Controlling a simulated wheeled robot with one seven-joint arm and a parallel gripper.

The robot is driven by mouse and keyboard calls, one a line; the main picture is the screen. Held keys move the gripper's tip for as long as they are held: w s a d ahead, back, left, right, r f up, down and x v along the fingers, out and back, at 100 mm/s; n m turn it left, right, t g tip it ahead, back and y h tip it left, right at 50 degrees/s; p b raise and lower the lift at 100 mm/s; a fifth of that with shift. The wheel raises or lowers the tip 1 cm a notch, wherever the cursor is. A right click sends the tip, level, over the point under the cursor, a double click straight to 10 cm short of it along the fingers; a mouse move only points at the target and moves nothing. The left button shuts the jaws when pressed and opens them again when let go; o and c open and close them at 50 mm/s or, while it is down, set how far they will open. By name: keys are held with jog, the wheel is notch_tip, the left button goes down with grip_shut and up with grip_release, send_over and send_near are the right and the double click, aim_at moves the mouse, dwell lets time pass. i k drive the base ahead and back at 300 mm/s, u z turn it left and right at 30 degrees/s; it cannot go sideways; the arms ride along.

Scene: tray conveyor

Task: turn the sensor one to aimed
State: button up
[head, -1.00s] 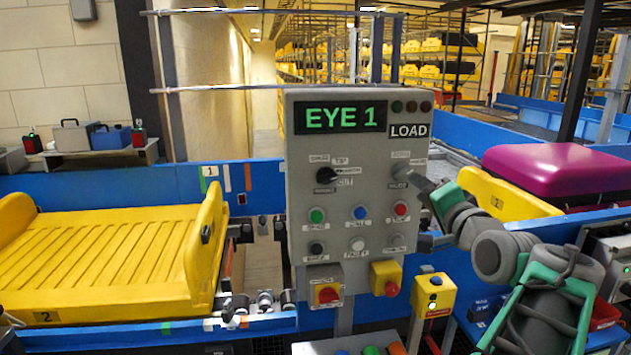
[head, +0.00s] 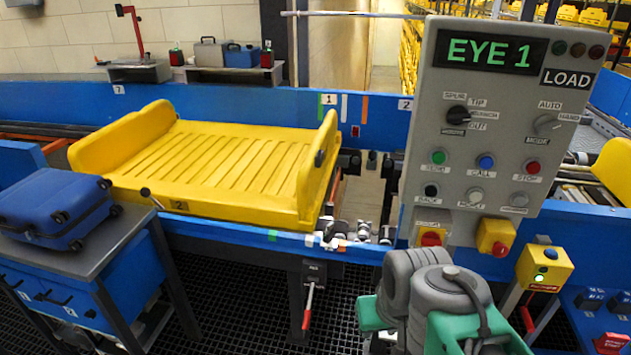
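The panel (head: 478,150) stands at the right, and its display (head: 490,54) reads "EYE 1" in green, with "LOAD" below. A plate marked 1 (head: 329,99) sits on the blue far wall behind the yellow tray. A small dark device with a red spot (head: 356,131) sits just right of it; I cannot tell if this is sensor one or which way it points. Small dark fittings (head: 371,160) stand along the gap right of the tray. My arm is folded at the lower right, in front of the panel's lower edge. My gripper does not show.
The yellow tilt tray (head: 215,155) marked 2 lies on the conveyor. A blue suitcase (head: 55,205) lies on a cart (head: 130,235) at the left. A red-handled lever (head: 309,305) hangs below the conveyor edge. A yellow button box (head: 543,268) stands at the right. Dark grating floor lies clear in front.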

aim_at(329, 234)
jog(key=u, duration=0.2)
jog(key=i, duration=0.35)
jog(key=u, duration=1.95)
